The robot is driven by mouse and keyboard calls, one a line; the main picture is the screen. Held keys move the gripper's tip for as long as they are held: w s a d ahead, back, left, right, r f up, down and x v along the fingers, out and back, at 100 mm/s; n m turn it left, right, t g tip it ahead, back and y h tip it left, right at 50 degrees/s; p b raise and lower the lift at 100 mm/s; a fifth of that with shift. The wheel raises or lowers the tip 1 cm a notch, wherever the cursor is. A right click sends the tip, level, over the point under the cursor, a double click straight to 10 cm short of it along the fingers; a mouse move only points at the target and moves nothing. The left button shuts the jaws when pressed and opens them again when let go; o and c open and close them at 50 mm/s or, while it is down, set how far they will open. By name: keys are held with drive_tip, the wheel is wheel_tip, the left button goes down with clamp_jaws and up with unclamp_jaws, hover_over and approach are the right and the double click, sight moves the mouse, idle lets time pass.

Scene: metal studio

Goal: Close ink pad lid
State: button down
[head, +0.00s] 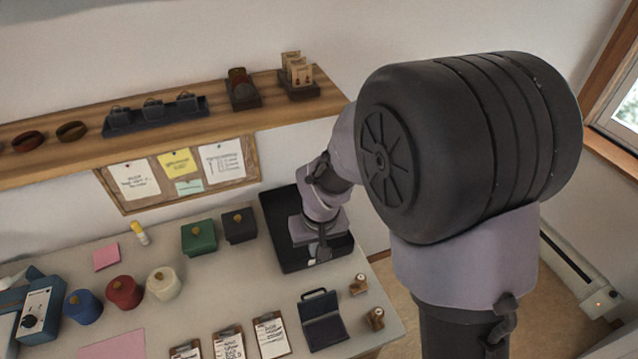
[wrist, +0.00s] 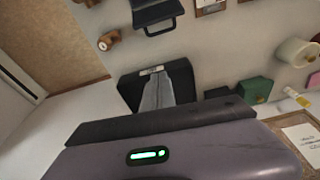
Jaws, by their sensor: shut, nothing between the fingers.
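The ink pad (head: 325,333) is a dark, flat case at the front right of the table. Its lid (head: 318,300) stands raised at the back edge, so the case is open. In the wrist view the ink pad (wrist: 156,14) shows at the top, partly cut off. My gripper (head: 320,256) is over the black tray, behind the ink pad and apart from it. In the wrist view its grey fingers (wrist: 156,80) are together and hold nothing.
The black tray (head: 279,235) lies under my gripper. Two small wooden stamps (head: 358,284) (head: 376,317) stand right of the ink pad. Clipboards (head: 270,337) lie to its left. Green and black boxes (head: 199,237) (head: 239,226) stand left of the tray. A shelf (head: 220,117) runs above.

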sight(316, 302)
drive_tip(key=f+b, duration=0.1)
drive_tip(key=f, duration=0.3)
drive_tip(key=w+f+b, duration=0.1)
drive_tip(key=f, duration=0.4)
drive_tip(key=w+f+b, duration=0.1)
drive_tip(key=f+b, duration=0.1)
drive_tip(key=f, duration=0.2)
drive_tip(key=shift+a+f, duration=0.3)
drive_tip(key=shift+s+d+r+b, duration=0.15)
drive_tip(key=shift+s+r, duration=0.1)
drive_tip(key=shift+s, duration=0.35)
drive_tip(key=shift+s+d+r+b, duration=0.1)
drive_tip(key=shift+s+d+r, duration=0.1)
drive_tip(key=shift+s, duration=0.45)
drive_tip(key=shift+s+d+r+b, duration=0.15)
drive_tip(key=shift+s+r, duration=0.1)
drive_tip(key=shift+s, duration=0.35)
drive_tip(key=shift+w+f, duration=0.1)
drive_tip(key=shift+w, duration=0.1)
